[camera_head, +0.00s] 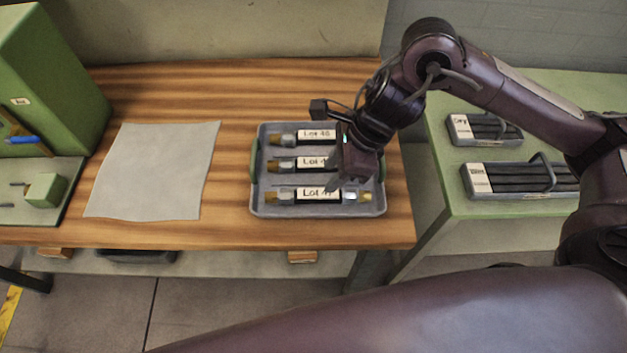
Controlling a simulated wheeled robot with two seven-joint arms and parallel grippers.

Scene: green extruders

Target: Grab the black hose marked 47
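A grey tray (262,207) on the wooden table holds three hose pieces with brass-coloured ends and white labels, lying crosswise in rows. The front hose (287,195) has a label that reads like "Lot 47", though the last digit is hard to read. The middle hose (284,166) reads "Lot 4" with its last digit covered. The back hose (289,138) reads like "Lot 46". My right gripper (338,184) points down over the right half of the tray, close above the front and middle hoses. Its finger gap and any contact are unclear. My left gripper is out of view.
A pale sheet (153,170) lies flat left of the tray. A green machine (50,85) stands at the far left. Bare wood lies behind the tray.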

